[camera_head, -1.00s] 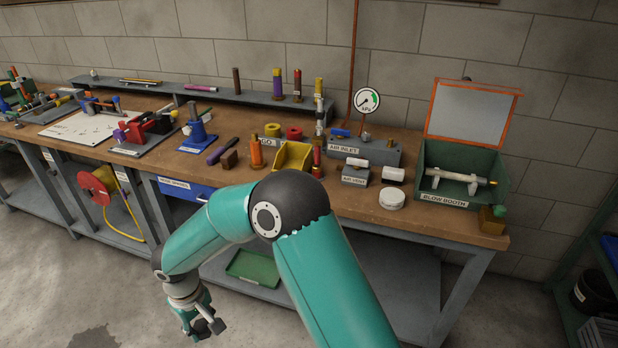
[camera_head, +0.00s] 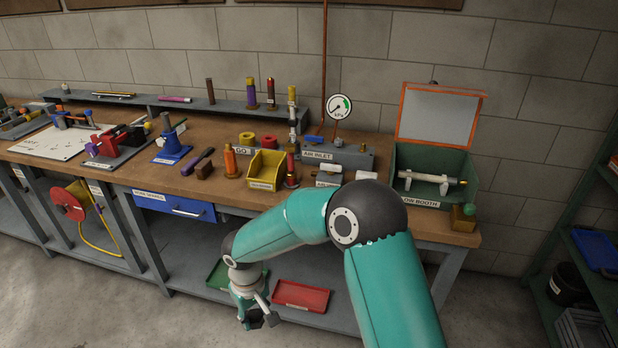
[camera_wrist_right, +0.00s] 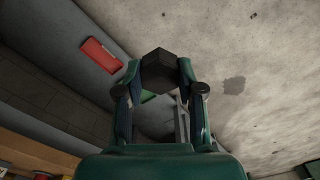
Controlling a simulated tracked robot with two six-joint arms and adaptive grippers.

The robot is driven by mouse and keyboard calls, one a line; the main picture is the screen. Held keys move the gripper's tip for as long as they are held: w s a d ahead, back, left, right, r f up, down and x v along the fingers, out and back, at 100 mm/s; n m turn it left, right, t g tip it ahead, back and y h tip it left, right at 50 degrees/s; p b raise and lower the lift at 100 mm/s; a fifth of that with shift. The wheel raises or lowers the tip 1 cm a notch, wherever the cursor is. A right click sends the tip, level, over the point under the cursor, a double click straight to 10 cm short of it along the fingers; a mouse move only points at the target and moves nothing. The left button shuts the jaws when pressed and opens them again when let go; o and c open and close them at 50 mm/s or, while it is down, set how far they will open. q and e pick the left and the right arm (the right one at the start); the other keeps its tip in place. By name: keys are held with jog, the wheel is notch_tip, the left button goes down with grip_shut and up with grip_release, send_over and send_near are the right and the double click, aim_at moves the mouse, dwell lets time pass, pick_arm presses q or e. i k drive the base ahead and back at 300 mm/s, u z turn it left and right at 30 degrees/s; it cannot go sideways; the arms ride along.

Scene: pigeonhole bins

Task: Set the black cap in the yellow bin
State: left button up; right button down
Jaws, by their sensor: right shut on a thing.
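The yellow bin (camera_head: 258,184) stands at the front of the workbench, with an orange-topped piece to its left and a red-topped one to its right. My right gripper (camera_head: 259,318) hangs low in front of the bench, below and apart from the bin. In the right wrist view my right gripper (camera_wrist_right: 159,82) is shut on the black cap (camera_wrist_right: 158,68), a dark faceted block between its fingertips. In the head view the cap is small and hard to tell from the dark fingers. My left gripper is in neither view now.
The wooden bench (camera_head: 225,203) carries many parts, a green blow booth (camera_head: 410,208) and an air inlet block (camera_head: 340,157). A blue drawer (camera_head: 175,206) is under its front edge. A red tray (camera_head: 301,296) and a green tray (camera_head: 218,277) lie on the lower shelf.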

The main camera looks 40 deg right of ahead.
aim_at(268, 176)
jog(key=z, duration=0.6)
jog(key=i, duration=1)
jog(key=z, duration=0.05)
